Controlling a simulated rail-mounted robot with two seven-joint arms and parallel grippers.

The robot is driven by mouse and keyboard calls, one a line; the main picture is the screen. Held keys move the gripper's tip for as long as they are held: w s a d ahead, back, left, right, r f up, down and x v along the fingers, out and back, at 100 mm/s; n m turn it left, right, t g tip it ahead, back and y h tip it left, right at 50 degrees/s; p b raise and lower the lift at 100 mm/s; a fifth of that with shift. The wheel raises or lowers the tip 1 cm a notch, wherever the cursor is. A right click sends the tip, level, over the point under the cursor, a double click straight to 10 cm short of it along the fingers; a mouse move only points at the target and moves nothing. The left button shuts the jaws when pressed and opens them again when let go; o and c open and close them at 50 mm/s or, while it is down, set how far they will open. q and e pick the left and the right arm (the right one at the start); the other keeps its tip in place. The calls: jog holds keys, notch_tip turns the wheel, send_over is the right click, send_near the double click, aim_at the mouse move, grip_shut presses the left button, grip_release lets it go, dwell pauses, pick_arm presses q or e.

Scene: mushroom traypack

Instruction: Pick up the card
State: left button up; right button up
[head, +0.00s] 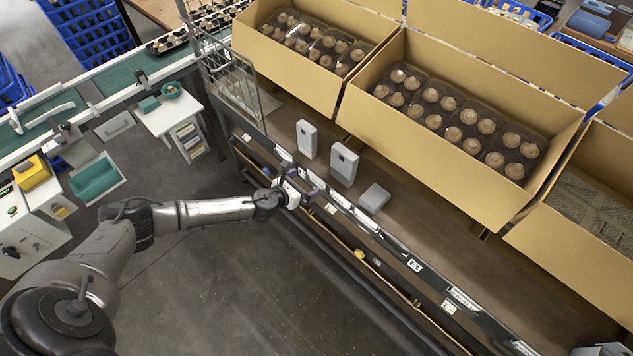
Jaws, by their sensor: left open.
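Several small white cards sit along the front edge of the shelf, among them one at the near right (464,299) and one further along (415,265). I cannot tell which one is the task's card. My left gripper (314,188) is at the shelf's front edge, close to the row of cards. Its two fingers are apart, and I see nothing held between them. The gripper hides part of the edge behind it. My right gripper is not in view.
Cardboard boxes of mushroom trays (460,190) stand at the back of the shelf (440,243). Grey-white boxes stand upright (307,139), (344,164), and another lies flat (374,198). A wire rack (238,88) rises at the shelf's left end. The floor (240,290) in front is clear.

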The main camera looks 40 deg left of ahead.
aim_at(316, 177)
pick_arm(q)
jog(key=b+x, duration=0.1)
jog(key=x, duration=0.4)
jog(key=shift+c, duration=0.3)
jog(key=c, duration=0.6)
